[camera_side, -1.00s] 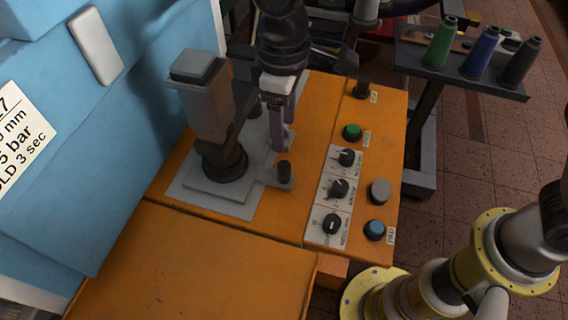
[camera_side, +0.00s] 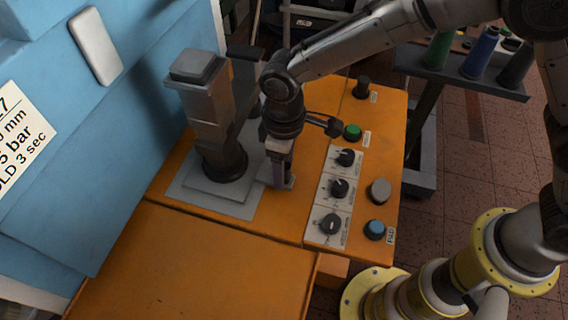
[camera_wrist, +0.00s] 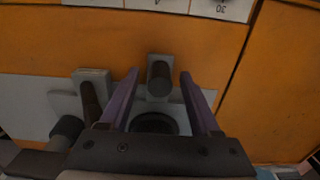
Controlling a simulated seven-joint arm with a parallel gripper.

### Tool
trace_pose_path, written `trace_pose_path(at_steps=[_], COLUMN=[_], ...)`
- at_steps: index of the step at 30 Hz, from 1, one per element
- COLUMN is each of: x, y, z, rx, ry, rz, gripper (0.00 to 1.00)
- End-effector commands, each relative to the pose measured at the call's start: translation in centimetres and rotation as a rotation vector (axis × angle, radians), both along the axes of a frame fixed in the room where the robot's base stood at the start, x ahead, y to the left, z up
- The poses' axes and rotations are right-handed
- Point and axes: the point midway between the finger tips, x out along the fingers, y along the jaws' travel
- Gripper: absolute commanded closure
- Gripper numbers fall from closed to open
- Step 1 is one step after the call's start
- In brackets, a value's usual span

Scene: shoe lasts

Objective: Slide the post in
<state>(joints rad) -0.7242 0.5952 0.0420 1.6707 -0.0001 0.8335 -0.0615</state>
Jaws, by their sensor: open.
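A short dark post (camera_wrist: 159,78) stands on a small grey plate in the wrist view, between the two purple-grey fingers of my gripper (camera_wrist: 157,82). The fingers are open, with a visible gap on each side of the post. A dark round ring (camera_wrist: 153,123) shows nearer the gripper body, partly hidden by it; I cannot tell if it is a hole. In the side view my gripper (camera_side: 278,183) points down at the right edge of the grey base plate (camera_side: 236,208) and hides the post. A tall grey column (camera_side: 205,105) stands upright on that plate.
Control dials (camera_side: 338,188) and the green button (camera_side: 352,132) lie just right of my gripper on the orange table (camera_side: 190,265). A blue machine body (camera_side: 95,170) stands at the left. The table's front area is clear. Thread cones (camera_side: 483,50) stand on a shelf behind.

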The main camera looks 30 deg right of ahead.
Motion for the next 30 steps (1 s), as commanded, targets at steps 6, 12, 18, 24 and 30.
trace_pose_path(at_steps=[6,12,18,24,30], x=[-0.01,-0.01,-0.01,-0.01,-0.01], y=[-0.01,0.01,0.01,0.01,0.03], z=[0.02,0.04,0.06,0.08,0.09], rx=[0.000,0.000,0.000,0.000,0.000], ry=[0.000,0.000,0.000,0.000,0.000], rz=[0.000,0.000,0.000,0.000,0.000], gripper=[0.54,0.90,1.00,1.00,1.00])
